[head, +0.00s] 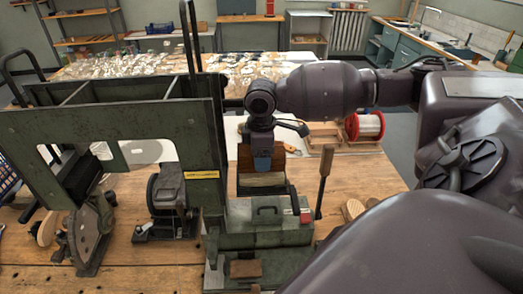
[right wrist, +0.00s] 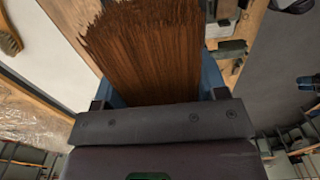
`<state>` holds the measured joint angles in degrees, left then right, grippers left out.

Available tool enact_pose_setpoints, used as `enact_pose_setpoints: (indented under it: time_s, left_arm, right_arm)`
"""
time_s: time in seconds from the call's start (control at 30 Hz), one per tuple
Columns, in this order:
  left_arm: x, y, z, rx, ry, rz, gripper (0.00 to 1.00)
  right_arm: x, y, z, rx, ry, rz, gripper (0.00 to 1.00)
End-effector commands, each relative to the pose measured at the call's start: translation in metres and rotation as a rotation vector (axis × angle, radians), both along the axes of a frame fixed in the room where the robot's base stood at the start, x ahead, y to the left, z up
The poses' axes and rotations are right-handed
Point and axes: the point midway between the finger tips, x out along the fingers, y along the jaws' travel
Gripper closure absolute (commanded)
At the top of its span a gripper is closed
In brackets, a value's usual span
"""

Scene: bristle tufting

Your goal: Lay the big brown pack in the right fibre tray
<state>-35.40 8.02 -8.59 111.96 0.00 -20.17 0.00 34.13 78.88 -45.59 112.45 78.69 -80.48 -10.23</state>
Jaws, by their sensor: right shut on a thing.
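My right gripper (head: 262,158) hangs fingers down behind the green machine, near the middle of the head view. It is shut on the big brown pack (right wrist: 150,45), a wide bundle of brown bristles with a ragged end. In the right wrist view the pack sits between the blue fingers and sticks out past them. I cannot clearly make out the right fibre tray. My left gripper is not in view.
A green tufting machine (head: 258,225) with levers stands on the wooden bench (head: 130,270). A large green frame (head: 100,130) fills the left. A red-and-white spool (head: 370,126) stands behind on the right. A table of wrapped goods (head: 150,65) is farther back.

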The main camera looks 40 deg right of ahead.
Motion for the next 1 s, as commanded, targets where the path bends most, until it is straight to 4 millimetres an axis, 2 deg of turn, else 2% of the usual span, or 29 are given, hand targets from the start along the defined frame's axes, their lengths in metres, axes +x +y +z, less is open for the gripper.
enact_pose_setpoints:
  time_s: [0.23, 0.27, 0.43, 0.63, 0.67, 1.0]
  left_arm:
    - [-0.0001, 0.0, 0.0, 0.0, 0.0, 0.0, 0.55]
    - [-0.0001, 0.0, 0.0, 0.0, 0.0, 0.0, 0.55]
    - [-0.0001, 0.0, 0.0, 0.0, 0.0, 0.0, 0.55]
    - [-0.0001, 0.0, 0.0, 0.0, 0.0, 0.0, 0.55]
    - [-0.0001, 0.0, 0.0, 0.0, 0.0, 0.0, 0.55]
    - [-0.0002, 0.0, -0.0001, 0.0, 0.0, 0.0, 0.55]
  right_arm:
    - [0.0002, -0.0001, 0.0, -0.001, -0.001, 0.0, 0.58]
    - [0.0002, -0.0001, 0.0001, -0.001, -0.001, 0.0, 0.31]
    - [0.0002, -0.0001, 0.0001, -0.001, -0.001, 0.0, 0.05]
    - [0.0001, -0.0001, 0.0, -0.001, -0.001, 0.0, 0.04]
    - [-0.0001, -0.0001, -0.0003, 0.0, 0.0, 0.0, 0.0]
    - [0.0002, -0.0002, 0.0034, -0.001, -0.001, 0.0, 0.0]
